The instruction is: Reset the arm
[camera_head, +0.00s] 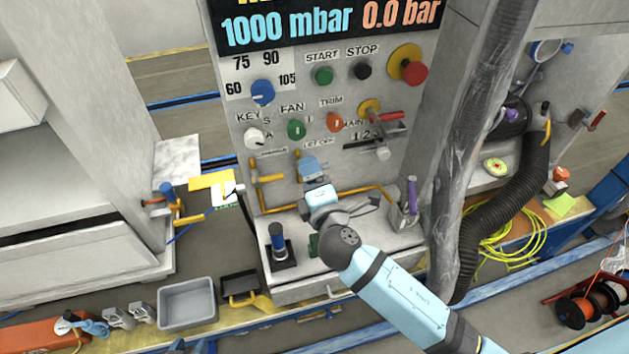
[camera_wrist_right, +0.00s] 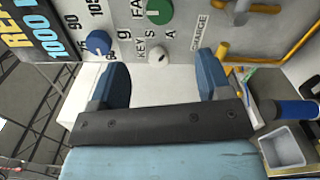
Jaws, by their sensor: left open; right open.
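My right arm (camera_head: 400,295) reaches in from the lower right to the front of the control panel (camera_head: 225,95). Its gripper (camera_head: 309,165) is in front of the panel's lower part, below the knobs. In the right wrist view, the two blue fingers of the gripper (camera_wrist_right: 164,80) stand wide apart, with only pale panel surface behind the gap. Nothing is held. I cannot tell whether the fingertips touch the panel. I make out no left gripper in the head view.
The panel carries a blue knob (camera_head: 262,93), a green fan knob (camera_head: 296,130) and a red button (camera_head: 415,73). Yellow pipes (camera_head: 353,192) run below. A blue-topped cylinder (camera_head: 278,240) stands on the ledge. A grey bin (camera_head: 188,303) is lower left; a black hose (camera_head: 510,200) hangs right.

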